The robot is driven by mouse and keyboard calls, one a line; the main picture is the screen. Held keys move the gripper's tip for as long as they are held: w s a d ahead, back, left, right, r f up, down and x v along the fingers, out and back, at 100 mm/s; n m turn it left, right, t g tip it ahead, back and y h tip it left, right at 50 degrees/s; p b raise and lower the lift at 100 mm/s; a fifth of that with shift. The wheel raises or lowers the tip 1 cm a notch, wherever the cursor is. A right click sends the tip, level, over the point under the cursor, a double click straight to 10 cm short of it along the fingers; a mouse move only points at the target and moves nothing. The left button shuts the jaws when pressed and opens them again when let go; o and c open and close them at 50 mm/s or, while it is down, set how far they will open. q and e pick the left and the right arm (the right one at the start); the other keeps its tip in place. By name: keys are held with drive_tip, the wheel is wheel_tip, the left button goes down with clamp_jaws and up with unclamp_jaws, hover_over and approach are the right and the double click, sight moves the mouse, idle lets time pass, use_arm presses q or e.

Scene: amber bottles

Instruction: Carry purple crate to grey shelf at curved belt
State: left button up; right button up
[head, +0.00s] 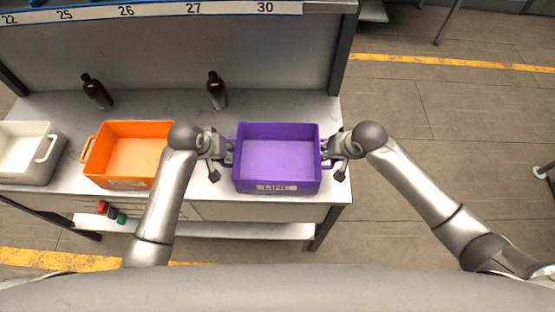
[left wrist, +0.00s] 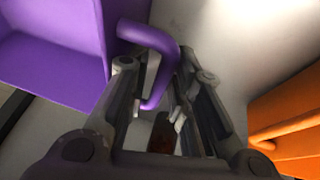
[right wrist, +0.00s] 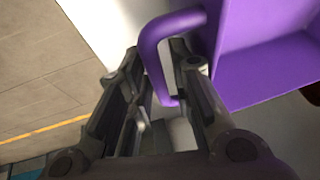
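The purple crate (head: 277,157) stands at the right end of the grey work table and looks empty, with a label on its front wall. My left gripper (head: 230,152) is at the crate's left handle. In the left wrist view the purple handle (left wrist: 158,38) passes between its parted fingers. My right gripper (head: 328,152) is at the right handle. In the right wrist view that handle (right wrist: 160,40) also lies between parted fingers, with gaps showing. No grey shelf or curved belt can be clearly identified in these views.
An orange crate (head: 108,181) stands left of my left gripper, and a white crate (head: 52,163) is farther left. Two dark bottles (head: 96,92) (head: 217,92) stand behind them on the table (head: 160,103). Open floor (head: 430,140) lies to the right.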

use_arm(q)
clamp_jaws()
use_arm(e)
clamp_jaws()
use_arm(q)
drive_tip(key=shift+r, duration=0.2)
use_arm(e)
drive_tip(key=shift+r, duration=0.15)
